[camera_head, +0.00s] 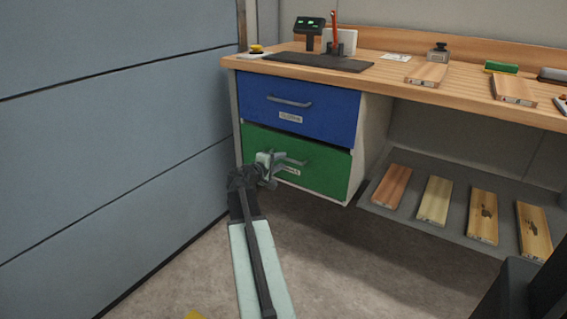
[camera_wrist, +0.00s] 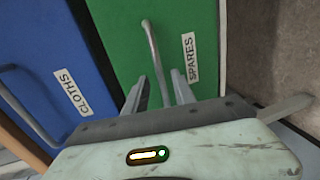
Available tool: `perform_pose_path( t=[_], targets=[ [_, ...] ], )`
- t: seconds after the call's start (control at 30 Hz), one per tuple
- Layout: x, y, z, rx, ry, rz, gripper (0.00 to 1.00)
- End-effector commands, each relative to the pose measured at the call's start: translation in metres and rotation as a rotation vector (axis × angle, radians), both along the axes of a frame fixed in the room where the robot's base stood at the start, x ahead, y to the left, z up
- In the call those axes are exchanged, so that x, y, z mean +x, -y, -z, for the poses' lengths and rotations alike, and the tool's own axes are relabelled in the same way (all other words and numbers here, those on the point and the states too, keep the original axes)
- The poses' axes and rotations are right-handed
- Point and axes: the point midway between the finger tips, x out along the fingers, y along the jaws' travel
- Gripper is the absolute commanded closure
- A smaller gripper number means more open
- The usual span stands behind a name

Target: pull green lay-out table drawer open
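The green drawer (camera_head: 325,168) is the lower of two drawers under the wooden bench. A dark line runs along its top edge; I cannot tell whether it stands slightly out. My gripper (camera_head: 291,160) is at the drawer front, partly hiding the handle and label. In the wrist view its two fingers (camera_wrist: 160,92) are apart, one on each side of the handle. I see no clear contact with it.
The blue drawer (camera_head: 300,106), labelled CLOTHS in the wrist view, is directly above and looks shut. A blue-grey panelled wall (camera_head: 110,130) stands close on the left. A low shelf (camera_head: 373,203) with several wooden boards is on the right. The floor in front is mostly clear.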

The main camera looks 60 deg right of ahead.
Motion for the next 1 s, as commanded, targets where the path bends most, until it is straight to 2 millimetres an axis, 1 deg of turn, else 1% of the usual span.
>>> perform_pose_path(
  t=[0.03, 0.13, 0.2, 0.37, 0.4, 0.47, 0.5, 1.0],
  targets=[
    [0.001, 0.012, 0.004, 0.0, 0.001, 0.002, 0.69],
    [0.001, 0.023, 0.006, 0.0, 0.0, 0.0, 0.69],
    [0.001, 0.026, 0.006, 0.0, -0.001, 0.0, 0.69],
    [0.0, 0.025, 0.005, 0.0, -0.001, -0.001, 0.69],
    [0.0, 0.025, 0.005, 0.0, -0.001, -0.001, 0.71],
    [0.0, 0.025, 0.005, 0.0, -0.001, -0.001, 0.88],
    [0.0, 0.025, 0.005, 0.0, 0.0, -0.001, 0.99],
    [0.001, 0.024, 0.006, 0.001, 0.0, -0.002, 1.0]
  ],
)
